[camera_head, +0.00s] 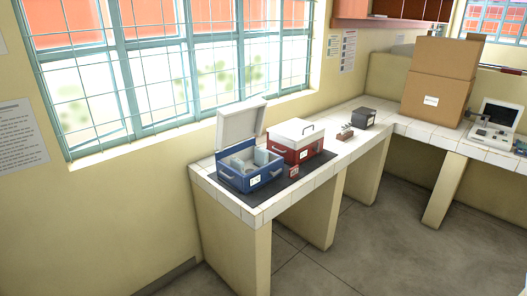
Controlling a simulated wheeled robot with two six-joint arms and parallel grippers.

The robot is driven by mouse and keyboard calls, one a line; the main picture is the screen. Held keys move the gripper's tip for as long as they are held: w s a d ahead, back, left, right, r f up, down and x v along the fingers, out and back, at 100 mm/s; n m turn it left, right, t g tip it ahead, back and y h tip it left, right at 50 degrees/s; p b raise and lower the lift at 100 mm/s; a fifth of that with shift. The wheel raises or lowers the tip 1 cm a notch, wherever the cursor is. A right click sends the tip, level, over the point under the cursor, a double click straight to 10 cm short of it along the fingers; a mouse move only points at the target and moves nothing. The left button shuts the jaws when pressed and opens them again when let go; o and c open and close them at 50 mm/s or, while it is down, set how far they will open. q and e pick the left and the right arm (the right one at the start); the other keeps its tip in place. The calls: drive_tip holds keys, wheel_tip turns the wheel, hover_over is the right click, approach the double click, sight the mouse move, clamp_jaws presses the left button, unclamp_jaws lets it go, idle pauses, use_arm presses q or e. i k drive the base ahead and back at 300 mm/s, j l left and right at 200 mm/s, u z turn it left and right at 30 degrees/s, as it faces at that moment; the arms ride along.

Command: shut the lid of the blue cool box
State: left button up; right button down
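The blue cool box (253,180) stands near the left end of the tiled counter, on a dark mat. Its white lid (239,124) is open and stands up at the back, leaning slightly backward. Pale items (261,157) show inside the box; what they are is too small to tell. A light handle shows on the box's front. Neither of my grippers is in view.
A red box with a closed white lid (296,132) stands right beside the blue one. A small red item (294,172) is on the dark mat (290,187). A dark box (364,119) and large cardboard boxes (433,99) stand farther right. The floor (335,240) before the counter is clear.

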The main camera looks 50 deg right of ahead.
sight(239, 121)
drive_tip(key=z, duration=1.65)
drive_tip(key=i+j, duration=0.4)
drive_tip(key=i, duration=0.25)
drive_tip(key=i+j+z, duration=0.1)
drive_tip(key=i+j, duration=0.35)
drive_tip(key=i, duration=0.2)
drive_tip(key=i+j, duration=0.45)
drive_tip(key=i, duration=0.2)
